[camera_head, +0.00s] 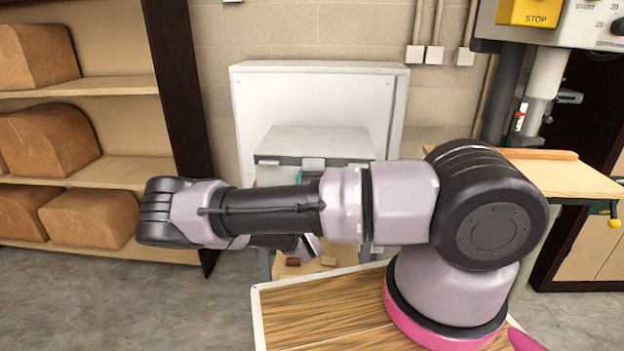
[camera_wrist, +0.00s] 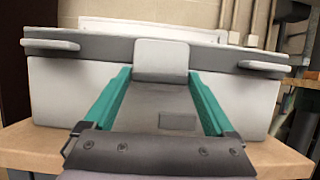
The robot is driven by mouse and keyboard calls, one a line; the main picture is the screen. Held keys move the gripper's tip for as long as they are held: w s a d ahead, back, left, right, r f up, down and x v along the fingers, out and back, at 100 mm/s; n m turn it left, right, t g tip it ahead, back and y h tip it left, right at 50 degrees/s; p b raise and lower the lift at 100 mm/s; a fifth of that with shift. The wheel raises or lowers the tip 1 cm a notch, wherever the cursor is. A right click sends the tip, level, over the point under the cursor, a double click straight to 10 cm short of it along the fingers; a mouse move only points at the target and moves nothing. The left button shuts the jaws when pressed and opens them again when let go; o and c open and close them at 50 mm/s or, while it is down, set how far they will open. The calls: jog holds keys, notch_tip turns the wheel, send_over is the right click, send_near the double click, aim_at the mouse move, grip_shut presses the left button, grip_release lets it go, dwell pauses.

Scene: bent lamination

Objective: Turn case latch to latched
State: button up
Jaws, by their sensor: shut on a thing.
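The case (camera_head: 318,140) is a pale box with a grey band along its front edge, standing upright on a wooden-topped stand. The case also fills the wrist view (camera_wrist: 75,92). Its latch (camera_wrist: 162,58) is a light grey tab at the middle of the front, hanging over the band; it also shows in the head view (camera_head: 313,163). My gripper (camera_wrist: 161,76) has teal fingers, one at each side of the latch, and is shut on it. The latch's lower end and the finger contact are partly hidden. In the head view my arm covers most of the gripper.
Two grey side tabs (camera_wrist: 50,44) (camera_wrist: 264,66) stick out from the case front. A white panel (camera_head: 390,110) stands behind the case. Shelves with curved wooden blocks (camera_head: 45,140) are at left. A machine with a wooden table (camera_head: 560,175) is at right. A striped wooden board (camera_head: 320,310) lies in front.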

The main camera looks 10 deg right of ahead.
dwell(0.3)
jog(key=o, duration=1.1)
jog(key=shift+c, duration=0.2)
jog(key=shift+s, duration=0.1)
jog(key=v, duration=1)
jog(key=shift+s, duration=0.3)
jog(key=shift+f, duration=0.1)
